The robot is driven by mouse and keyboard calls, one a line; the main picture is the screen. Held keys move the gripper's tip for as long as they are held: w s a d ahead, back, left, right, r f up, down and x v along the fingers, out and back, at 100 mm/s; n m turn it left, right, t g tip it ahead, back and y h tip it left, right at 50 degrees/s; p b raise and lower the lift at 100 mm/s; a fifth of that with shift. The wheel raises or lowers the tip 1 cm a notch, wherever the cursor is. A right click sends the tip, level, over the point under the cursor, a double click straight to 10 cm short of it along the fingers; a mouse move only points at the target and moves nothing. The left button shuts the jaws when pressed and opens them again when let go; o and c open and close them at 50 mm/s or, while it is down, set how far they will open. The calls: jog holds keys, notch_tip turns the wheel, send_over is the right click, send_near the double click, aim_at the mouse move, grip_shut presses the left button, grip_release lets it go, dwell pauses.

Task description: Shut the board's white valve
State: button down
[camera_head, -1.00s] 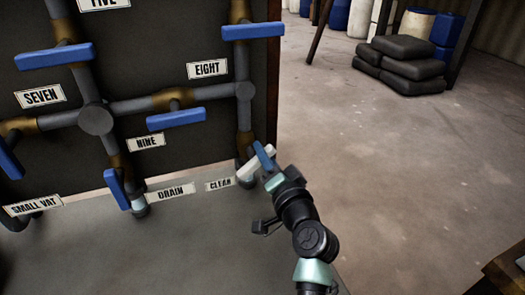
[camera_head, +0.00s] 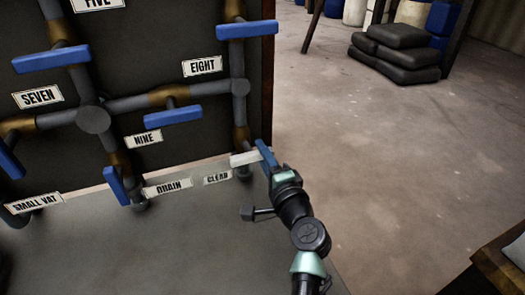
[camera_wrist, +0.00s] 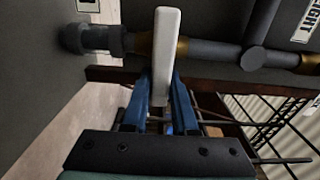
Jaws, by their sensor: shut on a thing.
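The white valve handle (camera_head: 244,158) sits at the lower right of the dark board, above the CLEAN label (camera_head: 217,178). In the head view it lies nearly level, and its right end meets my gripper (camera_head: 265,154). In the wrist view the white handle (camera_wrist: 165,50) stands upright in the picture, its lower end between the two blue fingers (camera_wrist: 161,105). The fingers are closed on it. The gripper hides part of the handle's right end in the head view.
Blue handles stand near, at DRAIN (camera_head: 116,186), NINE (camera_head: 173,115) and EIGHT (camera_head: 247,30). Grey pipes (camera_head: 130,104) cross the board. The floor to the right (camera_head: 390,160) is open. Dark sacks (camera_head: 395,52) lie at the back, and a table corner (camera_head: 500,265) shows at lower right.

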jog(key=shift+f, duration=0.1)
dwell(0.3)
jog(key=c, duration=0.7)
grip_release()
jog(key=shift+s, duration=0.1)
jog(key=p+v, duration=0.1)
jog(key=v, duration=1.2)
